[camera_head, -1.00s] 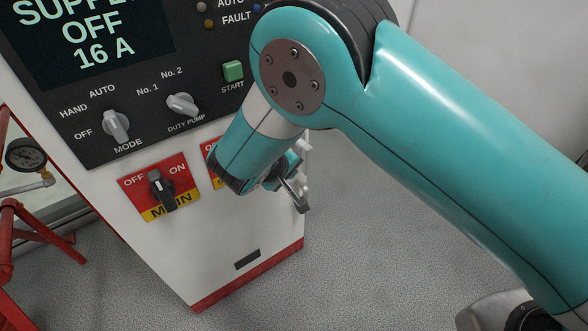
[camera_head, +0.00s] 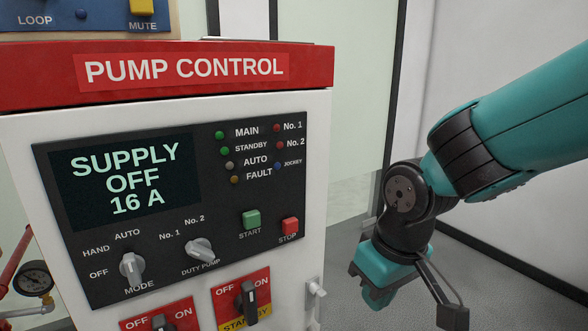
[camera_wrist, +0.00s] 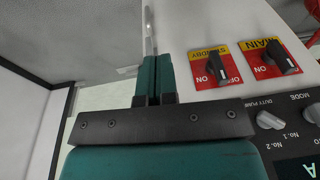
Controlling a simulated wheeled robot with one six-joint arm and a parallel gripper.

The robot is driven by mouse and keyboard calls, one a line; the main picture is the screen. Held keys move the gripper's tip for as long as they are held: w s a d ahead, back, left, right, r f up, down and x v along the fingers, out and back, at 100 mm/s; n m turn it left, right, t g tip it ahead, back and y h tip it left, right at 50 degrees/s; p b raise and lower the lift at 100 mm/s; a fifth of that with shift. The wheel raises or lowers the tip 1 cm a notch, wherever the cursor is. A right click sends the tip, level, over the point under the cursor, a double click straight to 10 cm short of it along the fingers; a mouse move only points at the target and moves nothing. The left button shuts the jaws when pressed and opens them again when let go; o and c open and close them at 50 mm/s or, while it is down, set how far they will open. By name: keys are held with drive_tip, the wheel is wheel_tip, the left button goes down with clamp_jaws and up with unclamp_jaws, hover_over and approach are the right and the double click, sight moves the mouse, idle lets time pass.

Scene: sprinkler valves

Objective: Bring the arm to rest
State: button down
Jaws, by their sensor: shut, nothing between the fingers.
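My gripper (camera_head: 376,298) hangs at the right of the pump control cabinet (camera_head: 318,190), pointing down, apart from the cabinet in the head view. In the wrist view its two teal fingers (camera_wrist: 155,62) lie together, shut and empty. My arm reaches in from the right edge, bent at the wrist. A dark bracket beside the gripper is part of my arm.
The cabinet's panel has a display (camera_head: 125,180) reading SUPPLY OFF 16 A, a mode knob (camera_head: 131,267) and a green start button (camera_head: 250,220). Below are the standby switch (camera_wrist: 216,66) and main switch (camera_wrist: 280,56). A gauge (camera_head: 33,278) stands left. Grey floor (camera_head: 500,280) is clear at right.

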drive_tip(key=s+d+r+n+g+y, duration=0.1)
drive_tip(key=s+d+r, duration=0.15)
drive_tip(key=s, duration=0.45)
drive_tip(key=s+d+r+y, duration=0.1)
drive_tip(key=s+r+y, duration=0.15)
drive_tip(key=s, duration=0.45)
wheel_tip(320, 180, up, 21)
drive_tip(key=p, duration=2)
drive_tip(key=shift+w+a+f+h, duration=0.15)
drive_tip(key=shift+w+a+h, duration=0.1)
drive_tip(key=shift+w+h, duration=0.2)
